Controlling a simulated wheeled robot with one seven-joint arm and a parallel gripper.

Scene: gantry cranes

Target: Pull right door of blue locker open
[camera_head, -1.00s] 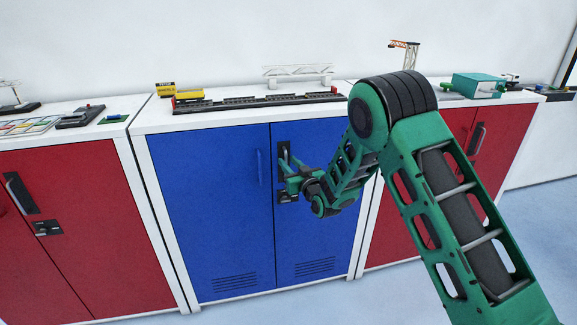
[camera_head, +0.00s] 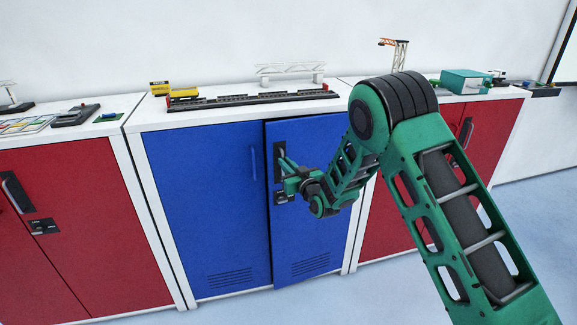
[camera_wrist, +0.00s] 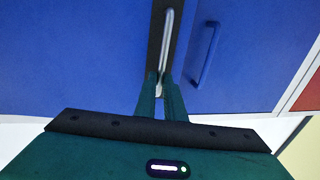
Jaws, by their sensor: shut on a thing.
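The blue locker has a left door (camera_head: 205,215) and a right door (camera_head: 300,240). The right door stands slightly ajar, its left edge out past the left door with a dark gap beside it. My gripper (camera_head: 284,170) is shut on the right door's handle, a metal bar on a dark plate (camera_head: 279,155). In the wrist view the fingers (camera_wrist: 161,92) close around the lower end of the silver handle (camera_wrist: 168,40). The left door's blue handle (camera_wrist: 208,55) is beside it, apart from the fingers. My arm hides part of the right door.
Red lockers stand on the left (camera_head: 85,220) and right (camera_head: 385,220). The white locker top carries a model track (camera_head: 255,98), a yellow model (camera_head: 183,88) and a white bridge (camera_head: 290,70). Floor in front of the locker is clear.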

